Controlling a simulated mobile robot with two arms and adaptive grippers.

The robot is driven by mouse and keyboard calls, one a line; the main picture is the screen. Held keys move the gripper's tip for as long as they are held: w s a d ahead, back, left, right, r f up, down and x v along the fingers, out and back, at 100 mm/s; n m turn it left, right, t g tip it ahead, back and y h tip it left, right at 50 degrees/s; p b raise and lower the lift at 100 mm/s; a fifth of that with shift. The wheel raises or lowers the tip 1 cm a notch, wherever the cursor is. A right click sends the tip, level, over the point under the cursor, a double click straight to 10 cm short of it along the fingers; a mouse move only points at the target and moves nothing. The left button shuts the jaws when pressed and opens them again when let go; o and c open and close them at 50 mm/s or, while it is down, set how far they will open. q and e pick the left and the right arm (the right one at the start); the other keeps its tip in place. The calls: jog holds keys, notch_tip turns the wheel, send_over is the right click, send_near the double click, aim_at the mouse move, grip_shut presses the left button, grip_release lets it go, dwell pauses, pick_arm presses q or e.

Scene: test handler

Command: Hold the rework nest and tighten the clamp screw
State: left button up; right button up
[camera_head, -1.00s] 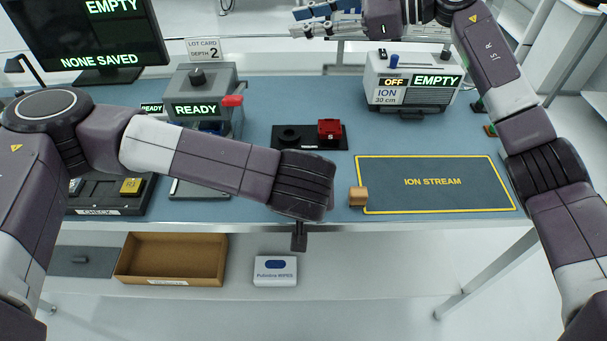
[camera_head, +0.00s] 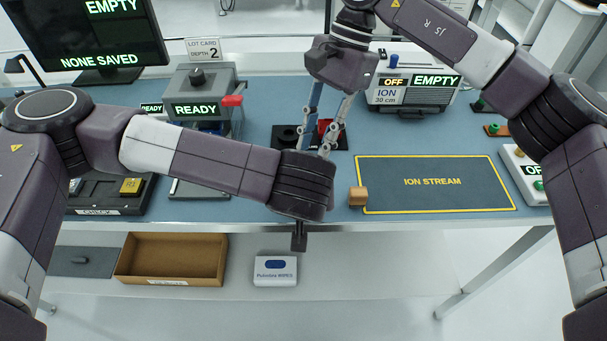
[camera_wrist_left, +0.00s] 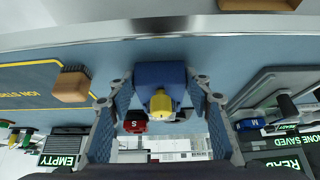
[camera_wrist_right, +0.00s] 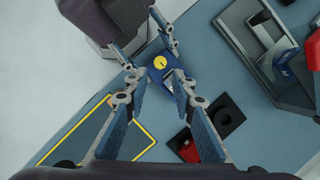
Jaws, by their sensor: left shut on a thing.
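The rework nest (camera_wrist_left: 150,75) is a blue block with a yellow clamp screw (camera_wrist_left: 160,104) on it. My left gripper (camera_wrist_left: 160,92) is shut on the nest, one finger on each side. The nest also shows in the right wrist view (camera_wrist_right: 168,83), with the yellow screw (camera_wrist_right: 159,62) facing that camera. In the head view the nest is hidden behind my left wrist. My right gripper (camera_head: 314,146) points down just behind my left wrist. In the right wrist view its fingers are apart around the line to the screw; I cannot tell whether they touch it.
A black plate (camera_head: 282,146) with a red block (camera_head: 323,127) lies behind the grippers. A READY machine (camera_head: 198,80) stands left, an ionizer (camera_head: 385,72) at the back right.

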jog(key=x, duration=0.8)
grip_shut()
